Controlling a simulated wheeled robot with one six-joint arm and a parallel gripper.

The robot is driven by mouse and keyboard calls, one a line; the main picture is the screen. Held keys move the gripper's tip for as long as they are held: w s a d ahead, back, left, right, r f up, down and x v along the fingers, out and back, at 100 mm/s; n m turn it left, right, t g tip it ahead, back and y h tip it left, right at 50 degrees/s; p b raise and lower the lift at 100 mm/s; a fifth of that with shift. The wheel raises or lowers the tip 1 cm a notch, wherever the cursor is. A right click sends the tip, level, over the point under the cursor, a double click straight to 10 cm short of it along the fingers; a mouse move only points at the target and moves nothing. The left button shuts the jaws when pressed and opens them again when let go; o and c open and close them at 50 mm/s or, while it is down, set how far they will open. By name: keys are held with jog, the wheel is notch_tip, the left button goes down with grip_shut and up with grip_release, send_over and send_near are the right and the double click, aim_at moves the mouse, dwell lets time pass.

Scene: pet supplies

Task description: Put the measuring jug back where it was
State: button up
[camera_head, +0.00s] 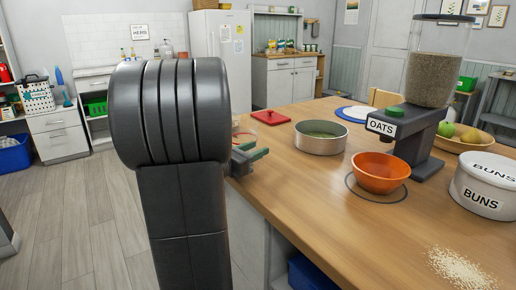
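My gripper (250,158) shows at the left edge of the wooden counter, mostly hidden behind my dark arm. I see green on its finger parts, but not whether they are apart or closed. A small clear shape with reddish lines (240,136) shows just behind the gripper; it may be part of the measuring jug, but most of it is hidden. I cannot tell whether the gripper touches it. No other measuring jug is clearly visible on the counter.
On the counter (330,215) stand an orange bowl (380,172) in a dark ring, the oats dispenser (415,125), a round metal pan (321,140), a red lid (270,117), a buns tin (484,190) and a fruit bowl (474,144). Oats (460,268) lie spilled at front right. The counter's front middle is clear.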

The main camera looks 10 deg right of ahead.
jog(key=p+v, duration=0.1)
jog(key=v, duration=0.9)
jog(key=shift+s, duration=0.2)
jog(key=shift+a, duration=0.1)
